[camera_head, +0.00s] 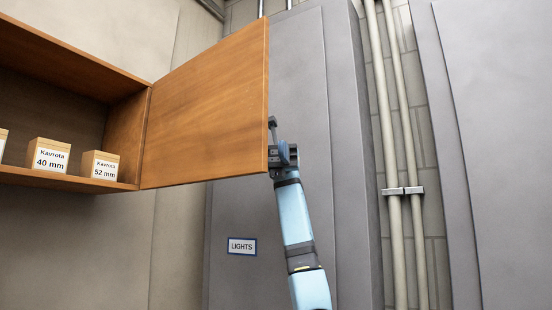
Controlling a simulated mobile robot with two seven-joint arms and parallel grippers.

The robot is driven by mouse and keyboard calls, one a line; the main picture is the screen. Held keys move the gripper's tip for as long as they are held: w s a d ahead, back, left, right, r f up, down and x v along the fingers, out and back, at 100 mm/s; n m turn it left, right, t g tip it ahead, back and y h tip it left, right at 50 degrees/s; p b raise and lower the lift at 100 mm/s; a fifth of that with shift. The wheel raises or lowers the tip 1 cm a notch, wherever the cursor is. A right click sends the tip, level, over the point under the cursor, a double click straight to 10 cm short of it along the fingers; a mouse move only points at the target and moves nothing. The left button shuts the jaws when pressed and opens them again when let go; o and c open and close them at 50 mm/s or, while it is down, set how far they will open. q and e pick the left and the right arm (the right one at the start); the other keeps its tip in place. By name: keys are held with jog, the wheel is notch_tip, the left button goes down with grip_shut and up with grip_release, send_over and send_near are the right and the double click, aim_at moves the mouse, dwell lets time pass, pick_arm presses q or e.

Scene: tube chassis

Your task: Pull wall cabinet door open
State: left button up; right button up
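The wall cabinet (72,184) hangs at the upper left with its inside showing. Its wooden door (205,110) is swung wide open on the hinge side at the right. My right gripper (271,135) is at the door's free edge, near its lower corner, with a dark finger along that edge. The door hides part of the gripper, so I cannot tell whether it is open or shut, or whether it touches the door. My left gripper is not in view.
Wooden blocks labelled Kavrota 40 mm (48,155) and 52 mm (101,165) stand on the cabinet floor. Behind my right arm is a large grey panel (300,90) with a LIGHTS sign (242,246). Vertical pipes (397,190) run along the wall at the right.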

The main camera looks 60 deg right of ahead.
jog(key=v, duration=0.6)
dwell(0.4)
